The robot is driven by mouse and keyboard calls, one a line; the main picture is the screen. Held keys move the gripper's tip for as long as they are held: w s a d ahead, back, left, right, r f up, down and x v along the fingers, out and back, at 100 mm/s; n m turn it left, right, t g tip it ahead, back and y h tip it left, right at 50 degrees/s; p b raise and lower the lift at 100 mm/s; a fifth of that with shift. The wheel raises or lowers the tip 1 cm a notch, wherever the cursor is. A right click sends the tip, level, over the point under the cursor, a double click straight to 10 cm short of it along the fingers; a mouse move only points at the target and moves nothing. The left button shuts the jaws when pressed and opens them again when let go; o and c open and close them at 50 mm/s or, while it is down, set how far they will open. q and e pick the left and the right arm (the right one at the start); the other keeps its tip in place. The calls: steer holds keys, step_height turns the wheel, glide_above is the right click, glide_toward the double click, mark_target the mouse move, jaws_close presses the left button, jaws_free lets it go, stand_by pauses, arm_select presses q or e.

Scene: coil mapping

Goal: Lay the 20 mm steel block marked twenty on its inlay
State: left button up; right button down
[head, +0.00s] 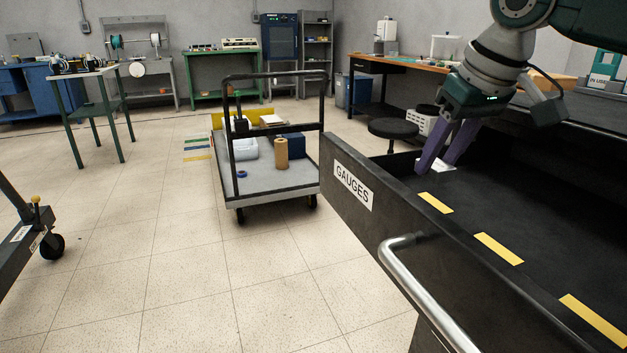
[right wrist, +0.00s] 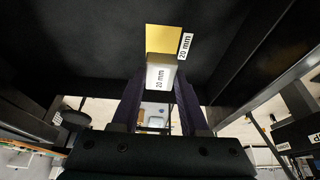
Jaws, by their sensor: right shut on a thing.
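My right gripper (head: 434,166) reaches down into the open black drawer (head: 350,178) labelled GAUGES. In the right wrist view its two purple fingers are shut on the steel block (right wrist: 161,72), a pale block with "20 mm" on its face. Just beyond the block lies a yellow inlay (right wrist: 163,38) on the dark drawer floor, with a white "20 mm" label (right wrist: 185,46) beside it. The block overlaps the inlay's near edge in this view; I cannot tell whether it touches the floor. In the head view the block is hardly discernible at the fingertips. My left gripper is not in view.
More yellow patches (head: 498,248) lie in a row behind the drawer's front panel. A metal handle (head: 415,285) sticks out from the front. A trolley (head: 270,178) with boxes stands left of the drawer, and a black stool (head: 393,128) stands behind it.

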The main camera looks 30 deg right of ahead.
step_height(320, 180, down, 4)
steer(key=shift+f+b, duration=0.25)
steer(key=shift+b, duration=0.25)
steer(key=shift+w+f, duration=0.1)
steer(key=shift+f, duration=0.15)
steer(key=shift+c, duration=2.1)
jaws_free()
steer(key=shift+r, duration=0.2)
steer(key=p+v, duration=0.3)
steer(key=v, duration=0.9)
